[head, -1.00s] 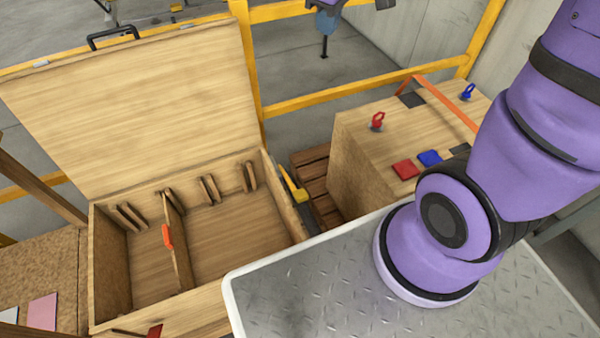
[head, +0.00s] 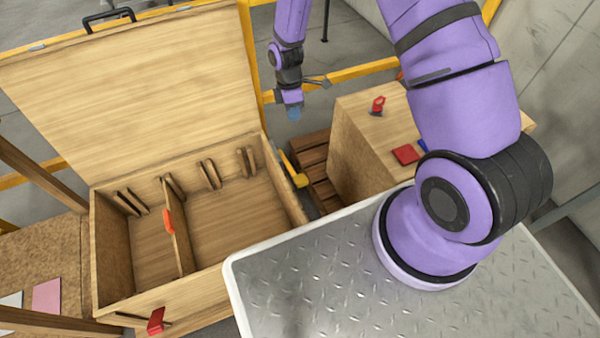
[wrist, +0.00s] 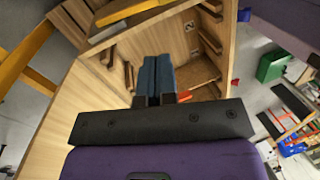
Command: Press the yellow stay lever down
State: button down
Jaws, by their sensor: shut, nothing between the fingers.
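The yellow stay lever (head: 294,170) is on the outer right side of the open wooden chest (head: 165,305), near the hinge end of the lid. It slants from upper left to lower right.
The raised lid (head: 130,100) stands left of my gripper. A yellow railing (head: 350,75) runs behind it. A wooden box (head: 350,130) with a red clip (head: 378,105) and a red pad (head: 406,154) stands right of the lever. A slatted pallet (head: 315,165) lies between.

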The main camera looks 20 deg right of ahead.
jog(key=n+g, duration=0.1)
jog(key=n, duration=0.1)
send_over(301, 178)
jog(key=w, duration=0.5)
notch_tip(301, 178, down, 9)
jog(key=shift+a+f, duration=0.1)
jog(key=shift+f, duration=0.05)
jog(key=shift+s+f, duration=0.1)
jog(key=x, duration=1.3)
jog(key=shift+s+f, duration=0.1)
jog(key=shift+f, duration=0.25)
jog(key=x, duration=0.7)
jog(key=shift+f, duration=0.35)
